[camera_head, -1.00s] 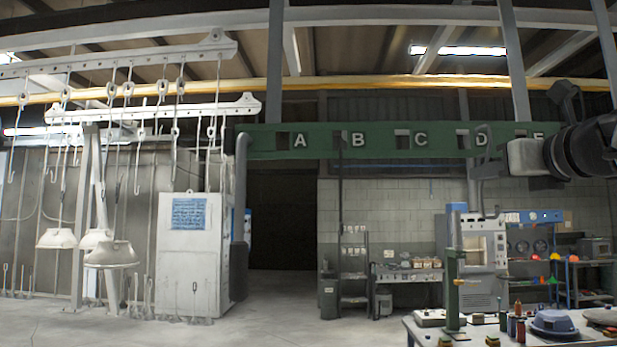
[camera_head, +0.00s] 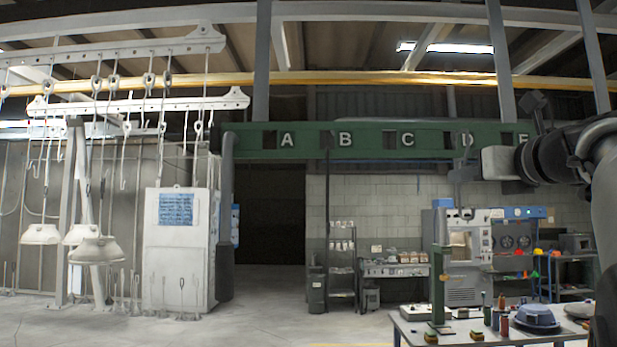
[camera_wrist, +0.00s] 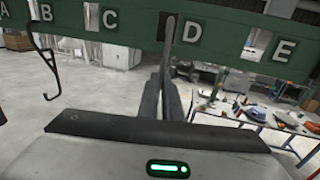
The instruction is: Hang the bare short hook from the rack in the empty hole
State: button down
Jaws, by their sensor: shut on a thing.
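A green beam (camera_head: 365,152) spans the view, lettered A to E, with a square hole beside each letter. It also crosses the top of the wrist view (camera_wrist: 225,42). My gripper (camera_head: 468,174) is in front of the beam near letter D, shut on a grey hook (camera_head: 467,198). The hook's bend shows below the fingers. In the wrist view my gripper (camera_wrist: 168,105) points at the beam and the hook's upper tip (camera_wrist: 169,28) overlaps the hole left of D. I cannot tell whether the tip is in it. The holes by C (camera_wrist: 92,16) and E (camera_wrist: 258,44) look empty.
A dark long hook (camera_wrist: 44,65) hangs at the hole by B. A table (camera_head: 470,328) with a green stand (camera_head: 438,285) and several small items stands below. White rails (camera_head: 140,104) with hooks and hoods (camera_head: 97,250) are at left. The floor in the middle is clear.

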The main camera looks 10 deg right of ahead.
aim_at(460, 189)
jog(key=shift+w, duration=0.35)
jog(key=shift+w+p, duration=0.6)
jog(key=shift+w, duration=0.7)
jog(key=shift+f+b, duration=0.85)
jog(key=shift+f, duration=0.45)
jog(key=c, duration=1.9)
grip_release()
jog(key=shift+o, duration=0.2)
jog(key=shift+s, duration=0.1)
